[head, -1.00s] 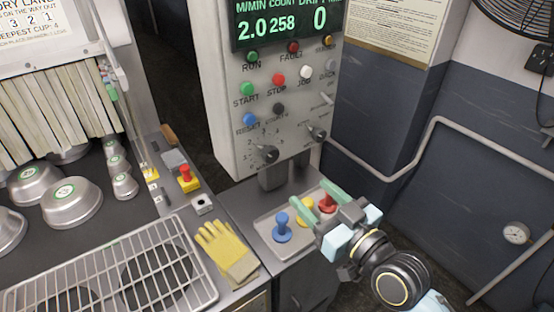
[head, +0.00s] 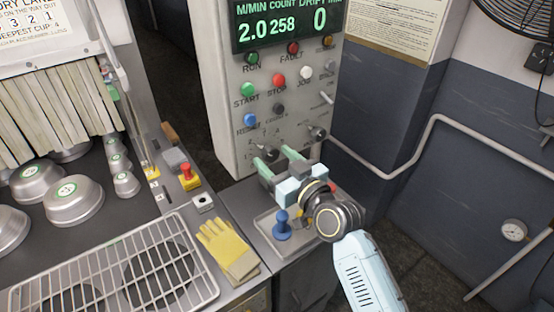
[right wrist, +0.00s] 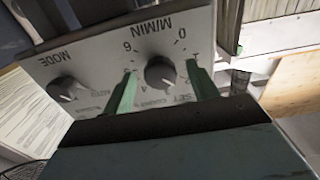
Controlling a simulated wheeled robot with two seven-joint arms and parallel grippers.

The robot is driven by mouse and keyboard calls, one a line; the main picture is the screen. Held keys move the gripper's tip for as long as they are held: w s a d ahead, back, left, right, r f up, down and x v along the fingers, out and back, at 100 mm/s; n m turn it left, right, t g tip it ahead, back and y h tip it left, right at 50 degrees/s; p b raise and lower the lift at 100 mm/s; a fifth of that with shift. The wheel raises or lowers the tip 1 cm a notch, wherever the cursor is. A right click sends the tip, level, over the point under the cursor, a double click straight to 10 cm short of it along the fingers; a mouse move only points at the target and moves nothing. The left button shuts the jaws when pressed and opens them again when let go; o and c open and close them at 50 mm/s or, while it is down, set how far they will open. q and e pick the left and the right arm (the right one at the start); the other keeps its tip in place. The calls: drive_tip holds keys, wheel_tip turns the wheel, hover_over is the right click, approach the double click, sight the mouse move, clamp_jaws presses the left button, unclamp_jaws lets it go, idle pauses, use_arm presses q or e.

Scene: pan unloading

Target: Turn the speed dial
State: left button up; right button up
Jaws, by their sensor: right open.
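The speed dial (head: 269,153), a dark round knob under the control panel's lower left, is partly hidden by my right gripper in the head view. In the right wrist view, the dial (right wrist: 160,73) appears upside down below the M/MIN lettering, with a pale pointer mark. My right gripper (head: 271,157) is open, its green fingers pointing at the panel. In the right wrist view, the gripper's fingers (right wrist: 161,70) show on either side of the dial, with gaps; I cannot tell if the tips reach past its face. My left gripper is out of view.
The MODE knob (head: 317,133) is right of the dial; it also shows in the right wrist view (right wrist: 65,88). Coloured buttons sit above. A tray (head: 262,222) with a blue-handled piece (head: 282,226) is below my right arm. A yellow glove (head: 227,249) lies left.

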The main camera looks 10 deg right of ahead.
drive_tip(key=c, duration=1)
drive_tip(key=m+p, duration=0.2)
drive_tip(key=m, duration=0.1)
drive_tip(key=shift+m+p, duration=1.45)
drive_tip(key=shift+m, duration=1.45)
drive_tip(key=o, duration=1)
